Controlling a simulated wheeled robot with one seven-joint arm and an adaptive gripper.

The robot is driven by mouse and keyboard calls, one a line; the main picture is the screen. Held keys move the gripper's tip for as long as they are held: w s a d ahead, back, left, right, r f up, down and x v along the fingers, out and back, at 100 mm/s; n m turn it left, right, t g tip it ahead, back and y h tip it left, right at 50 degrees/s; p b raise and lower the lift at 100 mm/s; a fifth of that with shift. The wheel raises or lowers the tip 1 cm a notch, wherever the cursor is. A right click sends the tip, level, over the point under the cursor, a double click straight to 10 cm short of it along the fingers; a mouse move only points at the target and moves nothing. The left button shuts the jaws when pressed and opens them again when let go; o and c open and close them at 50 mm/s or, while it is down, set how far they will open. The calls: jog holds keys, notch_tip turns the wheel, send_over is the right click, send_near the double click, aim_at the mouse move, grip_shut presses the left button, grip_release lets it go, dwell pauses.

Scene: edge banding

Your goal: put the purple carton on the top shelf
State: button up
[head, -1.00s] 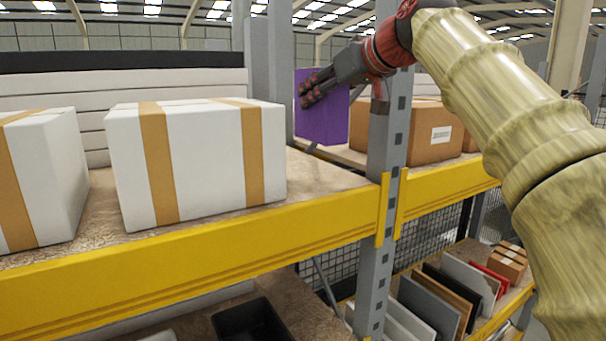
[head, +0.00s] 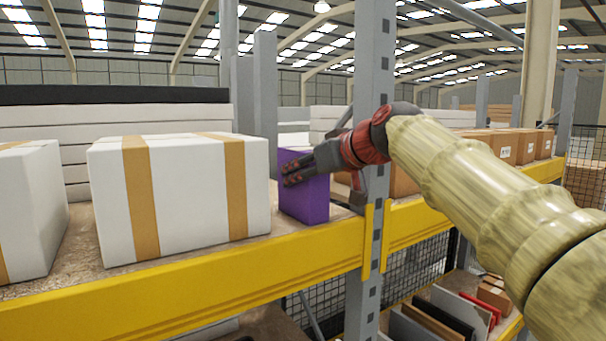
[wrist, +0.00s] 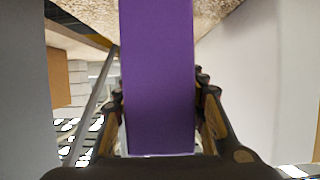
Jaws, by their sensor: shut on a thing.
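The purple carton (head: 305,200) is upright at the top shelf (head: 210,262), between a taped white box and a grey upright. Its lower edge is close to the shelf board; I cannot tell whether it touches. My gripper (head: 300,172) is shut on the carton, reaching in from the right, and its fingers cover part of the carton's upper half. In the wrist view the carton (wrist: 157,75) fills the middle between both fingers (wrist: 158,125), with the speckled shelf board (wrist: 225,15) at the picture's top.
The taped white box (head: 190,195) stands close to the carton's left, with another white box (head: 30,210) further left. The grey upright (head: 372,120) is close on the right, near my wrist. Brown cartons (head: 500,145) stand beyond it. The yellow beam (head: 180,285) edges the shelf.

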jog(key=o, duration=1.4)
jog(key=shift+r, duration=0.1)
jog(key=b+v, duration=0.3)
jog(key=v, duration=0.9)
jog(key=s+d+f+m+g+h, duration=0.2)
jog(key=s+d+f, duration=0.2)
jog(key=s+f, duration=0.5)
jog(key=s+d+f+m+g+h, duration=0.1)
jog(key=s+d+f, duration=0.4)
jog(key=f, duration=1.8)
jog(key=s+d+f+m+g+h, duration=0.2)
jog(key=s+d+f+m+h, duration=0.1)
jog(key=s+f, duration=1.2)
jog(key=shift+d+f+m+g+h, duration=0.3)
jog(key=shift+d+f+m+h, duration=0.15)
jog(key=shift+d+h, duration=0.25)
